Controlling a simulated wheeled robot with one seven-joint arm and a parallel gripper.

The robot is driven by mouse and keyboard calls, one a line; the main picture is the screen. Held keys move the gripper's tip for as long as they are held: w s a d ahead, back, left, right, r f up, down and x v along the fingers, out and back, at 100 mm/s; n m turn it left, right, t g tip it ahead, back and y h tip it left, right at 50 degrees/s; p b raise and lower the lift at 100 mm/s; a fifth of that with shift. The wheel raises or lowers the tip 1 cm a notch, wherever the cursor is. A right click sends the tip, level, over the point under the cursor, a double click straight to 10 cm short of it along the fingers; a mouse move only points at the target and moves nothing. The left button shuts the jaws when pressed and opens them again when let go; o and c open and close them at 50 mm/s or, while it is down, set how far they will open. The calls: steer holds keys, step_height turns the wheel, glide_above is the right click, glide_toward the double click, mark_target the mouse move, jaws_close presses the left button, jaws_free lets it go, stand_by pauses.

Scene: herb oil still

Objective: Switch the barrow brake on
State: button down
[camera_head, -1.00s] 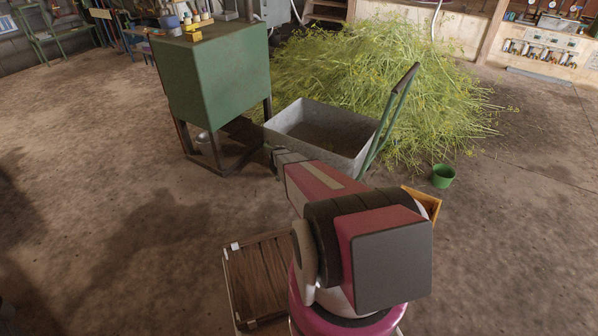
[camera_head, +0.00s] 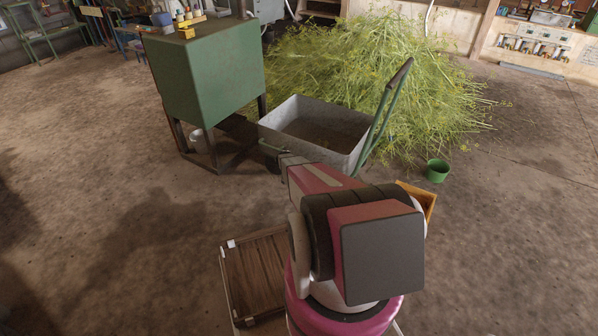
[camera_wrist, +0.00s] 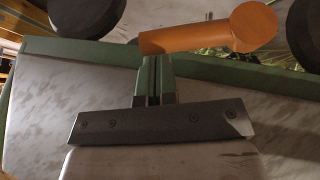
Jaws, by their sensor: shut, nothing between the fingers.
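The barrow, a grey metal tub (camera_head: 312,151) with a green push handle (camera_head: 379,112), stands in front of the arm in the head view. In the wrist view, a grey metal surface (camera_wrist: 40,110) with a green frame bar (camera_wrist: 85,50) fills much of the picture. An orange lever-like part (camera_wrist: 210,35) with a round end lies across the top middle. My gripper (camera_wrist: 153,62) is shut and empty, with its fingertips just below the orange part's left end. I cannot tell whether they touch it. My arm hides the gripper in the head view.
Dark round parts (camera_wrist: 88,14) show at the wrist view's top corners. A green box on legs (camera_head: 207,80) stands left of the barrow. A heap of cut herbs (camera_head: 400,60) lies behind it, and a green bucket (camera_head: 437,170) stands right. The floor at left is clear.

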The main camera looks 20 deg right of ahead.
steer(key=shift+s+d+f+m+t+y, duration=0.35)
steer(key=shift+s+f+t+y, duration=0.25)
steer(key=shift+f, duration=0.1)
steer(key=shift+s+d+f+m+t+y, duration=0.1)
steer(key=shift+d+f+m+t+y, duration=0.15)
steer(key=shift+f+t, duration=0.2)
steer(key=shift+s+f+m+t+y, duration=0.1)
steer(key=shift+f+t+y, duration=0.25)
steer(key=shift+f, duration=0.1)
step_height(320, 180, down, 2)
steer(key=shift+s+d+f+m+t+y, duration=0.1)
steer(key=shift+m+t+y, duration=0.3)
steer(key=shift+t+y, duration=0.45)
steer(key=shift+f, duration=0.55)
